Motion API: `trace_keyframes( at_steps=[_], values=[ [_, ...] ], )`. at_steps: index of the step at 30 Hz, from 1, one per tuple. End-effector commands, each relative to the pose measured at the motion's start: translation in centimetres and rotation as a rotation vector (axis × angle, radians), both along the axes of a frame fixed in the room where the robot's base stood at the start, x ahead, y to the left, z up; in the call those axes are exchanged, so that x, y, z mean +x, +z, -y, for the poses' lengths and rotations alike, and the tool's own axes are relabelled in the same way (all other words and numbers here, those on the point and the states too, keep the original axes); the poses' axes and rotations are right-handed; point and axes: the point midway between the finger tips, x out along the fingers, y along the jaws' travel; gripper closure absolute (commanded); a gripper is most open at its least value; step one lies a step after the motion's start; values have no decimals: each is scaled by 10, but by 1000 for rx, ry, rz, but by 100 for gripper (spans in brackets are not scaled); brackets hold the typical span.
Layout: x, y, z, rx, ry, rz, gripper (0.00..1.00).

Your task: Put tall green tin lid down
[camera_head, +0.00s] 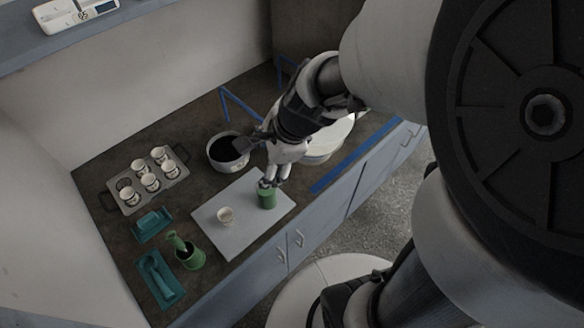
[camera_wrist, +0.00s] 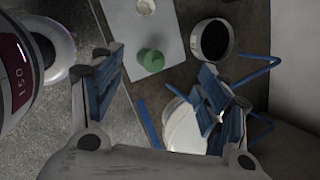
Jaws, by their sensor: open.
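A green tin (camera_head: 266,198) stands upright on the white board. Its round green top (camera_wrist: 151,60) shows in the wrist view, with a lighter spot like a knob; it looks like a lid lying on the tin, but the seam is too small to tell. My gripper (camera_head: 271,181) is right above the tin in the head view and partly hides its top. In the wrist view my gripper (camera_wrist: 158,88) has its blue-padded fingers wide apart, with nothing between them.
A small cup (camera_head: 226,216) stands on the white board (camera_head: 236,243). A dark-filled pot (camera_head: 228,152) and a large pale round vessel (camera_head: 330,142) are behind. A green jug-like vessel (camera_head: 190,260), teal trays (camera_head: 163,280) and a tray of cups (camera_head: 128,205) lie left.

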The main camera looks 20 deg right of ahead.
Motion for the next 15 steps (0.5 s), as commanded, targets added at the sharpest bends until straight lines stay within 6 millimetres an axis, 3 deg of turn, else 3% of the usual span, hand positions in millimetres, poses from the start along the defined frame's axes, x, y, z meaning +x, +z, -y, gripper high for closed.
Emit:
trace_keyframes(
  at_steps=[1,6,10,15],
  values=[
    [-14,22,-8,-78,192,64,31],
    [-71,68,-15,-388,841,210,31],
    [-108,87,-5,-609,1227,259,31],
    [-136,99,10,-788,1512,260,31]
  ],
)
